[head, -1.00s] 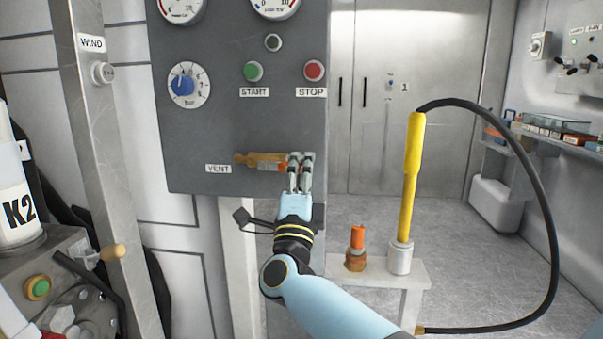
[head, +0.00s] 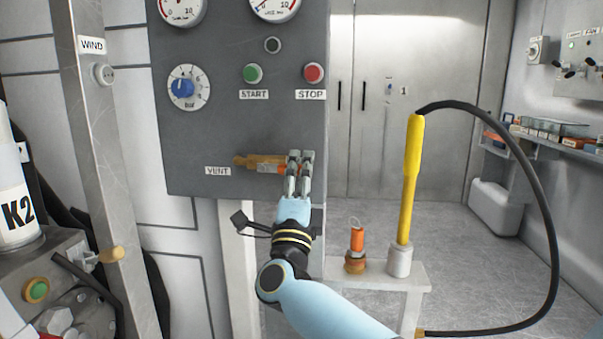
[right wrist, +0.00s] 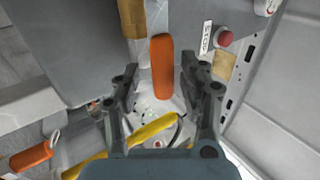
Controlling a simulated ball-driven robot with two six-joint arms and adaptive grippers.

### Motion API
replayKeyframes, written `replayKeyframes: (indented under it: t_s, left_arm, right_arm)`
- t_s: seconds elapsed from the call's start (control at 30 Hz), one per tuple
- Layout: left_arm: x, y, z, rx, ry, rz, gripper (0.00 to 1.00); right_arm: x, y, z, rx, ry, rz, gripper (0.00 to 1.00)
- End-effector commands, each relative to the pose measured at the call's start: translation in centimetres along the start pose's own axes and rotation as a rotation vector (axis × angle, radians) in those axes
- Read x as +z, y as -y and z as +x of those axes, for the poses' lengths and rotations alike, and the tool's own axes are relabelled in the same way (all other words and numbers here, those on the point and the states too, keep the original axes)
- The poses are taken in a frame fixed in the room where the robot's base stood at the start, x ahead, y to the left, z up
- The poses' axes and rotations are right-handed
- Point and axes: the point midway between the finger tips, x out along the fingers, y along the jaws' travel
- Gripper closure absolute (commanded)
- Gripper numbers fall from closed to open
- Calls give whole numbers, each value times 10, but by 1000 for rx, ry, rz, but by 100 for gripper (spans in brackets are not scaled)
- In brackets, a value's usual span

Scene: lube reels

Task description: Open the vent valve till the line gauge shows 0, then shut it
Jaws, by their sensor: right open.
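The vent valve (head: 249,160) is a brass fitting low on the grey panel, right of the VENT label. Its orange handle (right wrist: 162,65) stands between the two fingers of my right gripper (right wrist: 160,85) in the right wrist view, with a gap on each side. In the head view my right gripper (head: 299,165) is at the valve's right end and partly hides the handle. It is open. Two round gauges, left (head: 183,10) and right (head: 273,8), are cut off by the top edge. I cannot tell which is the line gauge. My left gripper is not in view.
The panel carries a blue dial (head: 183,88), a green START button (head: 252,74) and a red STOP button (head: 314,73). A low white bench (head: 425,272) at the right holds a yellow tool (head: 410,180) with a black hose and an orange-topped brass fitting (head: 356,243).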

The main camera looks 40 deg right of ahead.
Motion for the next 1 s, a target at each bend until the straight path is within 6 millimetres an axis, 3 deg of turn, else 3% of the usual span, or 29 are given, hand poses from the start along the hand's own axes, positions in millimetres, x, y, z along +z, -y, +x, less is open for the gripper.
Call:
replayKeyframes:
  t_s: [0.13, 0.27, 0.7, 1.0]
  left_arm:
    - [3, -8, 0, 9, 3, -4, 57]
    - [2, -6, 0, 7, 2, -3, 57]
    - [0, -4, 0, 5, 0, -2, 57]
    - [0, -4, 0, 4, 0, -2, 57]
  right_arm:
    - [0, 1, -2, -2, 0, 0, 57]
    - [0, 0, -17, 1, 0, 0, 57]
    - [0, 0, -107, 3, 0, -1, 57]
    - [0, 0, -121, 0, 0, 0, 57]
